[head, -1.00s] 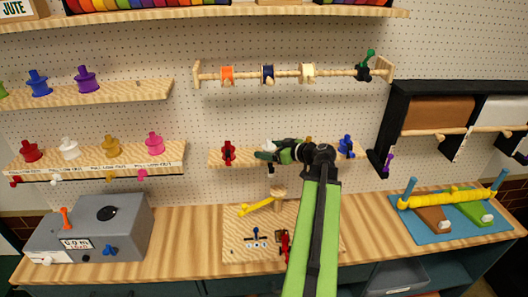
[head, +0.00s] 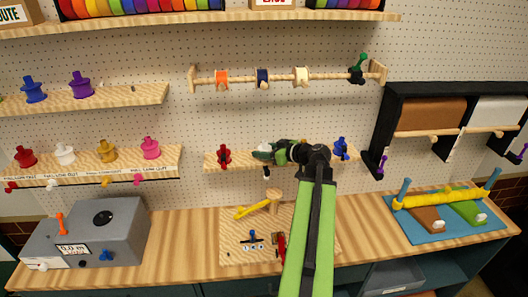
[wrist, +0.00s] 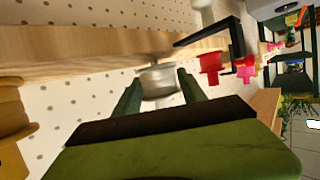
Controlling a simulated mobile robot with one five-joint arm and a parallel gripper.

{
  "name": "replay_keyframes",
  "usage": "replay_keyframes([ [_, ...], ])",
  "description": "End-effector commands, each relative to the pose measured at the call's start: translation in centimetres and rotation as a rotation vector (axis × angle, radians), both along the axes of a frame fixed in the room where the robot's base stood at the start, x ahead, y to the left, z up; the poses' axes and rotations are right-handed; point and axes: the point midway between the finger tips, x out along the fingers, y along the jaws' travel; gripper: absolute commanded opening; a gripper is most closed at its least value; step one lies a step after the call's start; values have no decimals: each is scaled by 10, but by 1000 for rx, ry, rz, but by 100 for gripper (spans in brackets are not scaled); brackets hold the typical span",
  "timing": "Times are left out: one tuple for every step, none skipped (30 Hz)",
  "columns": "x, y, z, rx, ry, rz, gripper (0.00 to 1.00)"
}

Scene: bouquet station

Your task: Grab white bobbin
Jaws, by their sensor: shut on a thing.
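The white bobbin (wrist: 160,82) is between the two dark green fingers of my gripper (wrist: 161,94) in the wrist view, at the wooden shelf's edge. My gripper is shut on it. In the head view my gripper (head: 262,153) is at the middle shelf (head: 210,162), just right of a red bobbin (head: 224,156), and hides most of the white bobbin. Another white bobbin (head: 65,154) stands on the left shelf.
A blue bobbin (head: 340,149) stands right of my gripper on the middle shelf. The red bobbin (wrist: 210,66) and a black bracket (wrist: 222,40) are close by in the wrist view. A yellow bobbin (wrist: 12,115) is at its left edge. A wooden post (head: 274,198) stands below.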

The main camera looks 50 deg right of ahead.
Motion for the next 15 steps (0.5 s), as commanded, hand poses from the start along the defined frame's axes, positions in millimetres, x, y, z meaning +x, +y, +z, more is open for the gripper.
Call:
replay_keyframes([
  [0, 0, 12, 0, 0, 0, 9],
  [0, 0, 17, 0, 0, 0, 9],
  [0, 0, 23, 0, 0, 0, 9],
  [0, 0, 29, 0, 0, 0, 9],
  [0, 0, 34, 0, 0, 0, 9],
  [0, 0, 42, 0, 0, -1, 9],
  [-5, -2, 44, 0, 0, -3, 9],
  [-12, -5, 46, 0, 0, -3, 9],
  [-22, -8, 52, -1, 0, -5, 9],
  [-28, -10, 56, 0, 0, -4, 9],
  [-35, -12, 61, 0, 0, -5, 9],
  [-44, -16, 67, 0, 0, -5, 9],
  [-51, -18, 71, 1, 0, -4, 9],
  [-58, -21, 76, 0, 0, -6, 9],
  [-67, -24, 81, 1, 0, -4, 9],
])
